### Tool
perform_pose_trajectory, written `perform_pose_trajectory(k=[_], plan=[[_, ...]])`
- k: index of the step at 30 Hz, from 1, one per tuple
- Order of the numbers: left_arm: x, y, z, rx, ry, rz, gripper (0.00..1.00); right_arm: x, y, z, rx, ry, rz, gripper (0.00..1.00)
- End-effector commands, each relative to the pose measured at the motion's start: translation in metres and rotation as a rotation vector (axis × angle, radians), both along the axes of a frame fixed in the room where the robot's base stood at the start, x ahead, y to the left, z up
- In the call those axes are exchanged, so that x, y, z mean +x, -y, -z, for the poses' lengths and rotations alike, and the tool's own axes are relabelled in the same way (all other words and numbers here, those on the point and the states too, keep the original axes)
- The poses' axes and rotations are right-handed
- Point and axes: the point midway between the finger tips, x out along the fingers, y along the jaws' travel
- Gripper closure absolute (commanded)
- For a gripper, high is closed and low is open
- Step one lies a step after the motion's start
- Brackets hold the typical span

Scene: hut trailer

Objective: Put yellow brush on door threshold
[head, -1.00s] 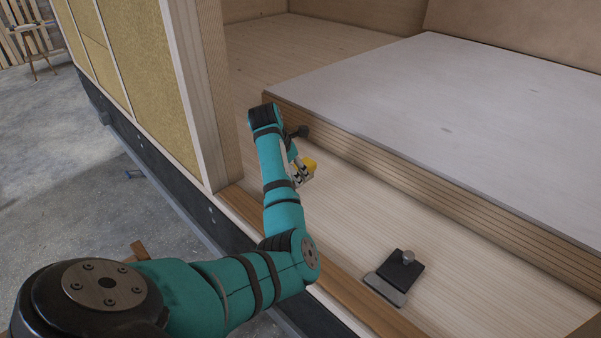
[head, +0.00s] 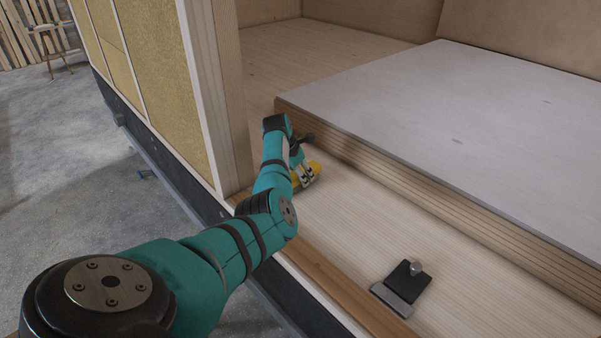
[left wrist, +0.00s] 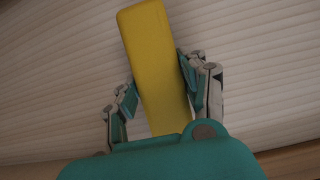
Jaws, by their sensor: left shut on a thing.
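The yellow brush (head: 312,171) is held in my left gripper (head: 304,177), low over the pale wooden floor inside the doorway. In the left wrist view the yellow brush (left wrist: 154,65) lies lengthwise between the two fingers of the left gripper (left wrist: 163,95), which are shut on its sides. I cannot tell whether the brush touches the floor. The door threshold (head: 325,272) is the brown wooden strip along the floor's outer edge, partly hidden behind my left arm. My right gripper is not in view.
A black and grey scraper-like tool (head: 402,286) with a round knob lies on the floor beside the threshold. A stack of grey-topped boards (head: 430,110) fills the right side. A wooden door post (head: 222,100) stands left of the gripper. The floor between stack and threshold is mostly clear.

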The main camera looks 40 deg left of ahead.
Motion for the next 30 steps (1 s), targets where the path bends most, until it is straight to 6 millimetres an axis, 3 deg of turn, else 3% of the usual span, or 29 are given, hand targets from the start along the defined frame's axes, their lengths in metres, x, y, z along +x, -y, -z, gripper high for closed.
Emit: perform_pose_trajectory(k=[8, 9, 14, 23, 30], plan=[[0.0, 0.0, 0.003, 0.0, 0.001, 0.0, 0.87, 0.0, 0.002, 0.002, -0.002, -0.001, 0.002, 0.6], [0.0, 0.0, 0.004, 0.0, 0.001, 0.0, 0.55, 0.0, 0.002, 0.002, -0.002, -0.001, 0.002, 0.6], [0.0, 0.0, 0.003, 0.0, 0.001, 0.0, 0.34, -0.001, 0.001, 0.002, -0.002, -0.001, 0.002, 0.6], [0.0, 0.0, 0.001, 0.0, 0.001, 0.0, 0.33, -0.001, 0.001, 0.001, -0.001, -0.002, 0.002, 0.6], [-0.008, -0.001, -0.025, 0.003, 0.004, -0.002, 0.33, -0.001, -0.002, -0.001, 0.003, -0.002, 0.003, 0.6]])
